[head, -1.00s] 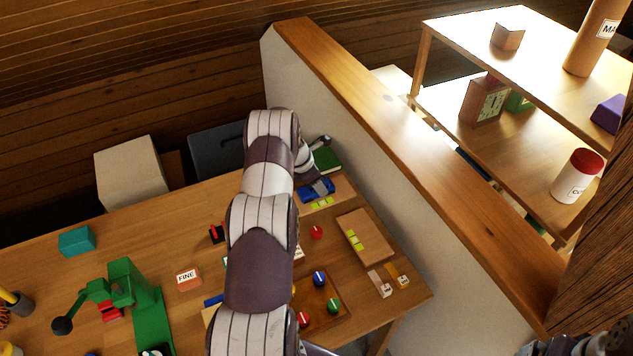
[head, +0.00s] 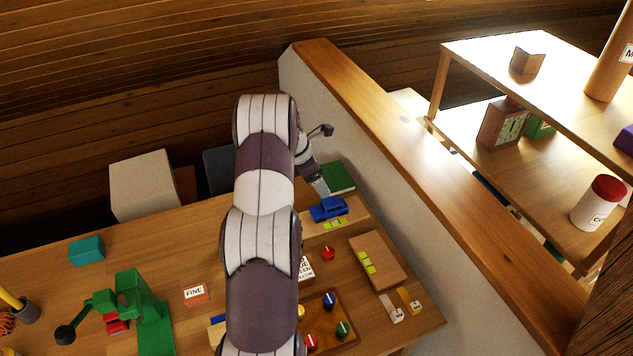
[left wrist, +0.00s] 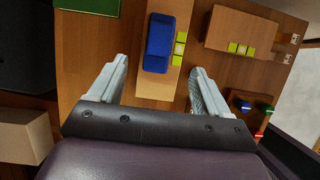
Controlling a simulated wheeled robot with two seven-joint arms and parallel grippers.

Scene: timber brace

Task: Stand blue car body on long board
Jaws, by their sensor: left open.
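The blue car body (head: 328,208) sits roof up on a light wooden board (head: 349,214), beside yellow-green squares. In the left wrist view the car (left wrist: 158,42) lies lengthwise along the board (left wrist: 156,90). A second wooden board (head: 385,270), also with yellow-green squares, lies apart to the right; I cannot tell by name which is the long board. My left gripper (head: 318,187) is behind the car in the head view, partly hidden by my arm. In the left wrist view its open, empty fingers (left wrist: 158,85) straddle the car's board in the picture, apart from the car.
A green book (head: 339,177) lies just behind the car near the partition wall (head: 345,140). A red knob (head: 328,254), a tray with coloured knobs (head: 322,317) and small labelled tags (head: 398,312) are in front. A green crane-like toy (head: 140,300) stands left.

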